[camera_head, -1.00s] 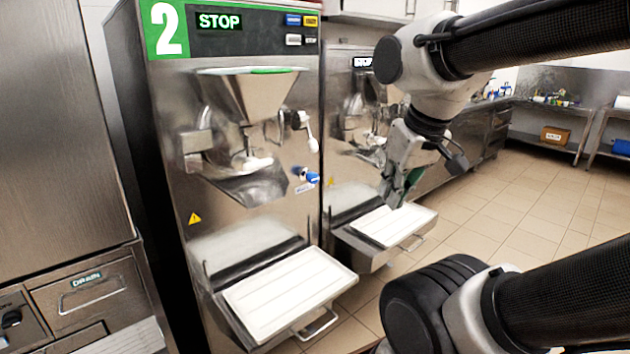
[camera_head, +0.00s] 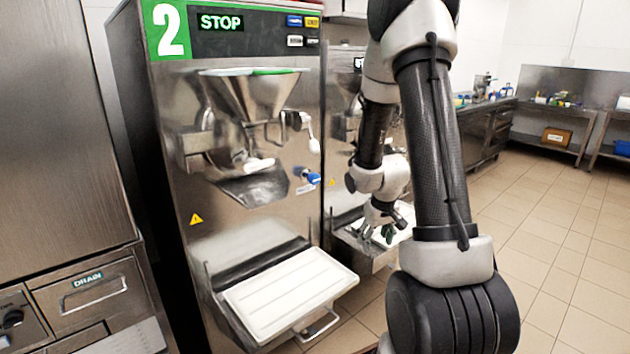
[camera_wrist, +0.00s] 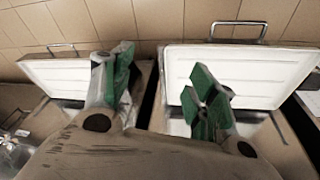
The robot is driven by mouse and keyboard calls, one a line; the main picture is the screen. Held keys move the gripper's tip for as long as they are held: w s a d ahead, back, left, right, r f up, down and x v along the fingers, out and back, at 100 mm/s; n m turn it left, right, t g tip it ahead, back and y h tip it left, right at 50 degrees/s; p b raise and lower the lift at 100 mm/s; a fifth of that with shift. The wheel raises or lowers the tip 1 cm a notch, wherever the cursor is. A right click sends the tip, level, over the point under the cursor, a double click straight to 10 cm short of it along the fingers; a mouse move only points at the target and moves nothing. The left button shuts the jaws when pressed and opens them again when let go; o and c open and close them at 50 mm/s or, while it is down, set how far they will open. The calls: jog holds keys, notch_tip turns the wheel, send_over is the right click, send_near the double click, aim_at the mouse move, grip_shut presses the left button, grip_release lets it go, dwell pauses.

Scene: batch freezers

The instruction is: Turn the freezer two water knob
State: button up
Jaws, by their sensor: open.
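Freezer two (camera_head: 240,140) stands left of centre in the head view, with a green "2" label and a STOP display. Its blue water knob (camera_head: 313,179) sticks out from the right side of its front, below the hopper. My gripper (camera_head: 377,237) is right of the knob and lower, in front of the neighbouring freezer's tray. It is open and empty, apart from the knob. In the wrist view its two green-padded fingers (camera_wrist: 162,90) are spread above two white trays. The knob is not seen in the wrist view.
The white tray (camera_head: 290,290) of freezer two juts out below the knob, with a metal handle. The second freezer's tray (camera_head: 400,236) is partly hidden behind my arm. A drain drawer (camera_head: 90,285) is at the left. The tiled floor (camera_head: 560,230) at the right is clear.

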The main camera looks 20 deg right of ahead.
jog(key=w+f+t, duration=0.4)
jog(key=w+f, duration=0.3)
jog(key=w, duration=0.2)
jog(key=n+t+y, duration=0.2)
jog(key=t+y, duration=0.3)
jog(key=t, duration=0.6)
send_near(316, 180)
jog(key=d+x, duration=0.1)
jog(key=x, duration=1)
jog(key=shift+s+a, duration=0.1)
jog(key=shift+a, duration=0.3)
jog(key=shift+c, duration=0.2)
jog(key=c, duration=1)
